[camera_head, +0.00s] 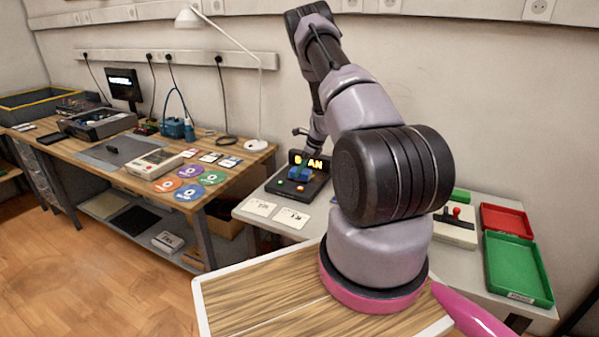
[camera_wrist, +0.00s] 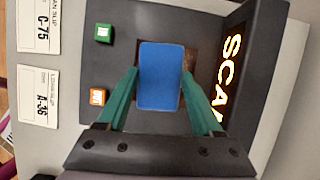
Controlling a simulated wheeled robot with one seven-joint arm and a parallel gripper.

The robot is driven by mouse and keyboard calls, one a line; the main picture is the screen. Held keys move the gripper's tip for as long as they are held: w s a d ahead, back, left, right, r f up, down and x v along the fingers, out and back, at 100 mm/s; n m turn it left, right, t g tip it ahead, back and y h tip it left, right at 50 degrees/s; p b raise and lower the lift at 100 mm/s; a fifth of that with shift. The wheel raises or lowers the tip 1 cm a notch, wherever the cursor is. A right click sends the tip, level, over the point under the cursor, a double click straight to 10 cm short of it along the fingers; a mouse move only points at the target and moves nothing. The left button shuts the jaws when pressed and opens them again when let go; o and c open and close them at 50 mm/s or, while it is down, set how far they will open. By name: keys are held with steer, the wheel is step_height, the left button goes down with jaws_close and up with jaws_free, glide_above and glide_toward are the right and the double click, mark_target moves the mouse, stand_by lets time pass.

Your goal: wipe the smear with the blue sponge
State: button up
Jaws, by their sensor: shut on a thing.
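The blue sponge (camera_wrist: 160,82) is between the two green fingers of my gripper (camera_wrist: 161,74), which is shut on it. In the wrist view the sponge is over the dark panel of a scanner device (camera_wrist: 120,62). A brown patch, which looks like the smear (camera_wrist: 190,58), shows at the sponge's right edge; the sponge hides the rest. I cannot tell whether the sponge touches the panel. In the head view the sponge (camera_head: 301,172) shows small and blue at the scanner (camera_head: 316,184), partly behind my arm.
The scanner has a lit upright display (camera_wrist: 229,75), a green button (camera_wrist: 104,33) and an orange button (camera_wrist: 98,96). Labelled cards (camera_head: 291,217) lie in front. A green tray (camera_head: 517,268) and red tray (camera_head: 506,221) are at right. A wooden workbench (camera_head: 232,170) with a lamp stands left.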

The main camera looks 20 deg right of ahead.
steer(key=shift+w+d+f, duration=0.1)
steer(key=shift+w+d, duration=0.5)
steer(key=shift+d, duration=0.2)
steer(key=shift+w+d+f, duration=0.1)
steer(key=shift+w+d, duration=0.45)
steer(key=shift+d, duration=0.2)
steer(key=shift+w+d+r, duration=0.2)
steer(key=shift+d+r, duration=0.05)
steer(key=shift+d, duration=0.05)
steer(key=shift+r, duration=0.1)
